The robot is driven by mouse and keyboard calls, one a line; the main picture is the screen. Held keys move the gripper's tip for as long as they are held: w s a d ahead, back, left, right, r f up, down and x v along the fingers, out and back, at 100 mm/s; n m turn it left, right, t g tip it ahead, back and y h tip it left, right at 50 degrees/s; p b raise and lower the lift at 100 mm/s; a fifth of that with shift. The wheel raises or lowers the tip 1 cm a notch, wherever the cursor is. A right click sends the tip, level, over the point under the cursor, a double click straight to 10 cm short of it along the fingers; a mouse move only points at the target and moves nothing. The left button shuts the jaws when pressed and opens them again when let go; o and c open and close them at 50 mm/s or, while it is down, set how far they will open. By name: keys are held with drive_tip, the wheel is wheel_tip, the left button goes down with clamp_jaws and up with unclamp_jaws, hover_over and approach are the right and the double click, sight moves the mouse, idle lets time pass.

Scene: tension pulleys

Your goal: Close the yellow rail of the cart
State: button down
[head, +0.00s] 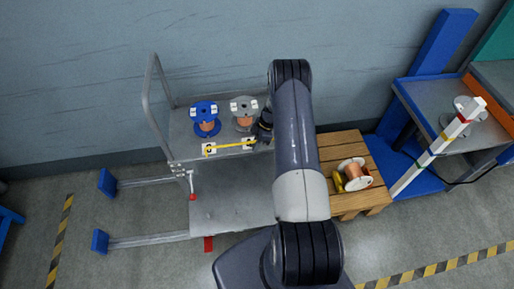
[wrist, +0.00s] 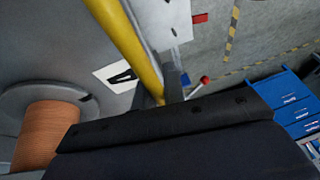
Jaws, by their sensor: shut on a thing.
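The cart (head: 230,212) is a grey trolley with a tall tube handle at its left. Its yellow rail (head: 229,147) runs along the front of the upper deck, between two white plates with black marks. My gripper (head: 262,136) is at the right end of this rail and is shut on it. In the wrist view the yellow rail (wrist: 127,48) runs down behind my dark gripper (wrist: 165,125), which hides the grip itself. A blue spool (head: 206,115) and a grey spool (head: 243,109), both with copper wire, stand upright behind the rail.
A red-knobbed lever (head: 192,192) hangs at the cart's left front. A wooden pallet (head: 352,206) with a copper spool (head: 354,175) is right of my arm. A blue-framed workbench with a striped post (head: 437,146) stands farther right. Floor left of the cart is mostly free.

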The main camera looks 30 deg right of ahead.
drive_tip(key=shift+w+g+b, duration=0.15)
drive_tip(key=shift+g+b, duration=0.2)
drive_tip(key=shift+g, duration=0.05)
drive_tip(key=c, duration=1.5)
unclamp_jaws()
drive_tip(key=shift+r, duration=0.1)
drive_tip(key=s+b+v, duration=0.1)
drive_tip(key=v, duration=0.9)
drive_tip(key=shift+w+d+r+b, duration=0.25)
drive_tip(key=shift+w+b, duration=0.1)
drive_tip(key=shift+w, duration=0.2)
drive_tip(key=shift+f, duration=0.1)
drive_tip(key=p+x, duration=0.1)
drive_tip(key=x, duration=0.9)
drive_tip(key=shift+a+p, duration=0.15)
drive_tip(key=shift+p, duration=0.25)
drive_tip(key=shift+s+a+f, duration=0.1)
drive_tip(key=shift+a+f, duration=0.05)
drive_tip(key=shift+f, duration=0.1)
drive_tip(key=shift+p, duration=0.35)
